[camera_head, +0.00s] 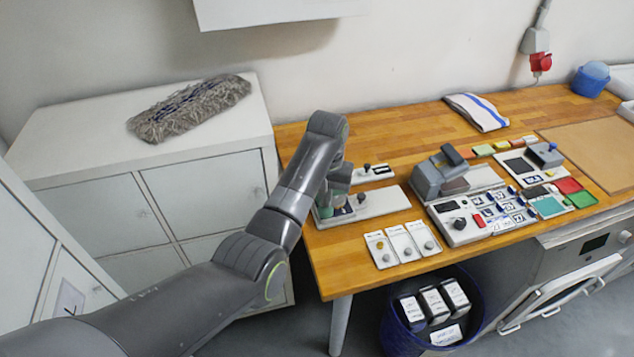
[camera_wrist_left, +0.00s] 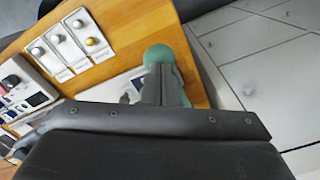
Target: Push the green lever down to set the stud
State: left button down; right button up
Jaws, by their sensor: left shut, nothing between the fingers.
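The green lever shows as a rounded teal-green knob (camera_wrist_left: 158,54) in the left wrist view. My left gripper (camera_wrist_left: 168,90) is shut and empty, its fingertips right in front of the knob and covering part of it. I cannot tell whether they touch. In the head view my left gripper (camera_head: 337,200) is low over the left end of a pale base plate (camera_head: 385,203) on the wooden table. There the arm and gripper hide most of the lever and its device. The stud cannot be made out. My right gripper is not in view.
Three small white cards with round studs or buttons (camera_head: 404,244) lie at the table's front edge. A grey device (camera_head: 438,172) and a control panel (camera_head: 482,215) stand to the right. A white cabinet (camera_head: 200,190) with a grey mop head (camera_head: 190,107) is at left.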

pick_arm(q)
jog(key=shift+f, duration=0.2)
jog(key=shift+s+f, duration=0.1)
jog(key=shift+f, duration=0.55)
jog(key=shift+s+f+b, duration=0.15)
jog(key=shift+f+b, duration=0.15)
jog(key=shift+f, duration=0.1)
